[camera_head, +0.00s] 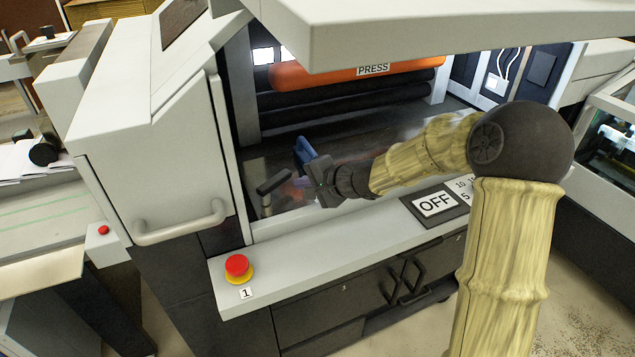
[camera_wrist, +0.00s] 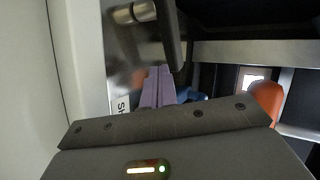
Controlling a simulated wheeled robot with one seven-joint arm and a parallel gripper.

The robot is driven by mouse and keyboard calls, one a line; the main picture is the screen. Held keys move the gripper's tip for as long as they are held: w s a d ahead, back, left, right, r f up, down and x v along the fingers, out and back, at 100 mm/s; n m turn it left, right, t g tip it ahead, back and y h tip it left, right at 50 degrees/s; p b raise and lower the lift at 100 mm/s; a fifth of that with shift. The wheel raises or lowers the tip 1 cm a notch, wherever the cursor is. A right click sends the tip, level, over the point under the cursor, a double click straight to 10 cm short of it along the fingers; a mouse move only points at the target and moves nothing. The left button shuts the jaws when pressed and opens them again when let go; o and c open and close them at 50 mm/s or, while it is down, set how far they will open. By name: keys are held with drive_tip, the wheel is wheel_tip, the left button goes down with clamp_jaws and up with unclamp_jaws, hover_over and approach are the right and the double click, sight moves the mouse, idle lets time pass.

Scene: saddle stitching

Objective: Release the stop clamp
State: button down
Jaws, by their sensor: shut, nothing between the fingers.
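A black lever handle (camera_head: 274,181) on a short metal post stands inside the press opening at its left end. It also shows large at the top of the wrist view (camera_wrist: 168,35). A blue part (camera_head: 305,151) stands just behind my gripper, and a bit of blue (camera_wrist: 188,95) shows beside the fingers in the wrist view. I cannot tell for sure which is the stop clamp; the lever looks the likelier. My gripper (camera_head: 300,182) is just right of the lever. Its purple fingers (camera_wrist: 158,86) are together and empty, and contact with the lever is unclear.
An orange roller cover (camera_head: 340,73) marked PRESS spans the back of the opening. The raised grey hood (camera_head: 430,32) hangs above. The white front ledge (camera_head: 300,249) carries a red button (camera_head: 237,265) and an OFF sign (camera_head: 436,204). A grey side panel (camera_head: 165,150) stands close left.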

sight(275, 182)
drive_tip(key=shift+w+a+p, duration=0.3)
drive_tip(key=shift+w+a, duration=0.45)
drive_tip(key=shift+a, duration=0.3)
